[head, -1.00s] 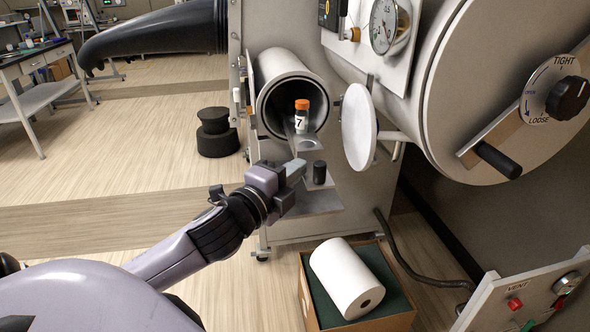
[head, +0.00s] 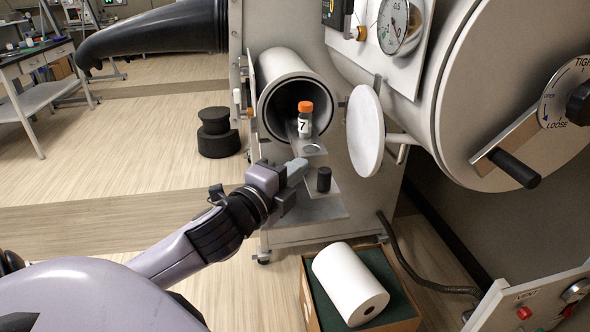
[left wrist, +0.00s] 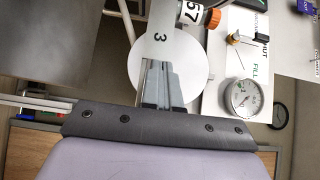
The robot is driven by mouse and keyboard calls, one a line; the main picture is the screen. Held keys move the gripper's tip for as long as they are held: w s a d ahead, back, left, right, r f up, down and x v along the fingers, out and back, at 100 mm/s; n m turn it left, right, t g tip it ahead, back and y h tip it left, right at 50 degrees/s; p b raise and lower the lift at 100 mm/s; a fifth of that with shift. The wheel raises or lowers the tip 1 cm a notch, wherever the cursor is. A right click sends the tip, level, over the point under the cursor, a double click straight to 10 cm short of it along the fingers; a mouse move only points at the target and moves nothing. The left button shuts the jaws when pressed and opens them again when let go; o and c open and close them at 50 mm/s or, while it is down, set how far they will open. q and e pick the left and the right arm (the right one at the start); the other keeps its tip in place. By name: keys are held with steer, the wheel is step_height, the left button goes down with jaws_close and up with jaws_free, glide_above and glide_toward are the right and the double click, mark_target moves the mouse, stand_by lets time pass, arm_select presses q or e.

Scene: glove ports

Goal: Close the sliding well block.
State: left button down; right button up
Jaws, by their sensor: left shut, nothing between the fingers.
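The sliding well block shows as a grey metal tray (head: 314,151) sticking out of the open small round port (head: 262,88). An orange-capped vial (head: 305,122) stands upright in it, at the port's mouth. A short black knob (head: 323,180) stands on a plate just below the tray. My left gripper (head: 298,169) is shut and empty, just left of the knob and below the tray's end; I cannot tell whether it touches. My right gripper is not in view.
The port's round white door (head: 365,132) hangs open to the right of the tray. A large round hatch (head: 470,70) with a handle fills the upper right. A box with a white roll (head: 347,282) sits on the floor below. Open floor lies to the left.

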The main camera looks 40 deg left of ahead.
mark_target(290, 135)
arm_select(q)
steer(key=w+a, duration=0.2)
steer(key=a, duration=0.1)
steer(key=w+a+p, duration=0.1)
steer(key=w+a, duration=0.2)
steer(key=w+a+p, duration=0.1)
steer(key=w+a, duration=0.2)
steer(key=shift+a, duration=0.3)
steer(key=shift+d, duration=0.1)
